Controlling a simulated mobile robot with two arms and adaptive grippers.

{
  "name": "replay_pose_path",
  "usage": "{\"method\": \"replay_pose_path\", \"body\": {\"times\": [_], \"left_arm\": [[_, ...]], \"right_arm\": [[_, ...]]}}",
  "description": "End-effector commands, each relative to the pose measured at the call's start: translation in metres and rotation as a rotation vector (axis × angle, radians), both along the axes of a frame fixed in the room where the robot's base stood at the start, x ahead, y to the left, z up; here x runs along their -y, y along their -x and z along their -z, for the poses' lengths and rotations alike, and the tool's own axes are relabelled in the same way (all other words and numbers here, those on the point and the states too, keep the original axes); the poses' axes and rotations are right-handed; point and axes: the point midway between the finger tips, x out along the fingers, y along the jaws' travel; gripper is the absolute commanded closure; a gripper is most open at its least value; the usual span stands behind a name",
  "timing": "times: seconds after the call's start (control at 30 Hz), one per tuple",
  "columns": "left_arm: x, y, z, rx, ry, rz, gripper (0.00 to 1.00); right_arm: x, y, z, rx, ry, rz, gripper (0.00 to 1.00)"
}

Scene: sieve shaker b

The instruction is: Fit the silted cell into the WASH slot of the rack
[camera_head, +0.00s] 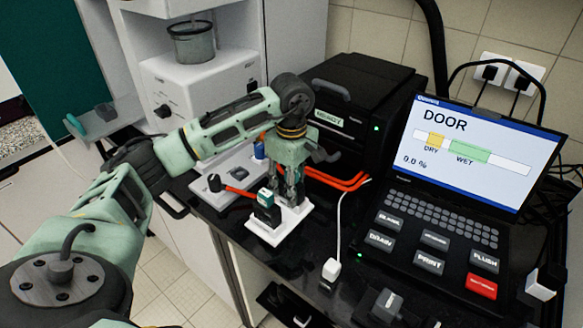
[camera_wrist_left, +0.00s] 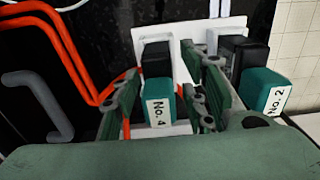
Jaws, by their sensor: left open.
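My left gripper (camera_head: 289,194) points down over the white rack (camera_head: 264,234) on the black bench. In the left wrist view the open fingers (camera_wrist_left: 163,85) stand on either side of a cell marked No. 4 (camera_wrist_left: 157,108), with a teal cap and dark body. A second cell, No. 2 (camera_wrist_left: 267,92), stands to the right, outside the fingers; it also shows in the head view (camera_head: 265,207). I cannot tell which cell is silted. No WASH label is readable. The rack's white plate also shows in the left wrist view (camera_wrist_left: 141,42). My right gripper is out of view.
A laptop (camera_head: 478,147) reading DOOR and 0.0 % stands at the right. A black device (camera_head: 358,100) is behind the gripper. Orange tubes (camera_head: 335,181) and a white cable (camera_head: 338,225) run close to the rack. A grey tray (camera_head: 237,180) lies behind it.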

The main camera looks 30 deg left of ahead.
Motion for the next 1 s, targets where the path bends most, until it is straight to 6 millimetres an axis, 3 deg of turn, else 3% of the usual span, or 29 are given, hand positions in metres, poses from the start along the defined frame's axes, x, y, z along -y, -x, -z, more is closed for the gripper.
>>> {"method": "replay_pose_path", "body": {"times": [0.3, 0.5, 0.7, 1.0], "left_arm": [[0.0, -0.002, -0.066, 0.01, 0.001, 0.0, 0.6], [-0.001, -0.001, -0.102, 0.005, -0.001, -0.001, 0.6], [0.0, 0.0, -0.113, 0.002, 0.0, -0.001, 0.6], [0.0, 0.0, -0.114, 0.002, 0.0, -0.001, 0.6]], "right_arm": [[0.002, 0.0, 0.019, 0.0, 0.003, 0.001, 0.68], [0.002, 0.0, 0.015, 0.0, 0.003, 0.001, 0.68], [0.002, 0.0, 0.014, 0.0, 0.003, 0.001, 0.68], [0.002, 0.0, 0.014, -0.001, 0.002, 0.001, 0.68]]}}
